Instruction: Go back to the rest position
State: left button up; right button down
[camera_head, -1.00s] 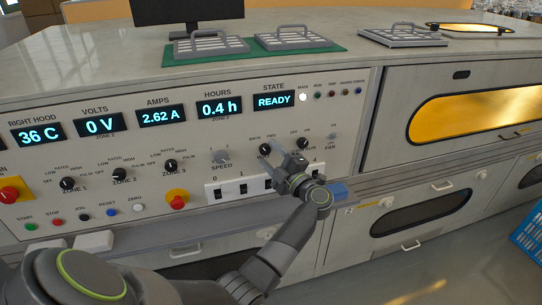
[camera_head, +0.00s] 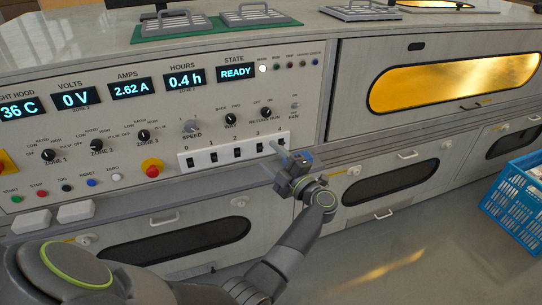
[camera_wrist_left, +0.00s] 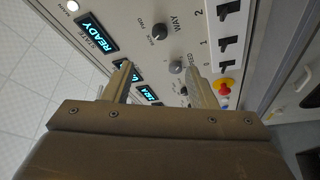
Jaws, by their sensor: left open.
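My left gripper (camera_head: 277,160) is in front of the right end of the rocker switch row (camera_head: 236,151), near the lower edge of the control panel. Its jaws are open and empty. In the left wrist view the two fingers (camera_wrist_left: 156,82) stand apart, with the panel's WAY knob (camera_wrist_left: 159,32), the speed knob (camera_wrist_left: 176,67) and the READY display (camera_wrist_left: 97,32) beyond them. I cannot tell whether a fingertip touches the panel in the head view. My right gripper is not in view.
A red stop button (camera_head: 152,165) sits low on the panel. Two pale blocks (camera_head: 74,210) lie on the ledge at left. Trays (camera_head: 175,24) rest on the bench top. A blue crate (camera_head: 513,205) stands on the floor at right. The floor in front is clear.

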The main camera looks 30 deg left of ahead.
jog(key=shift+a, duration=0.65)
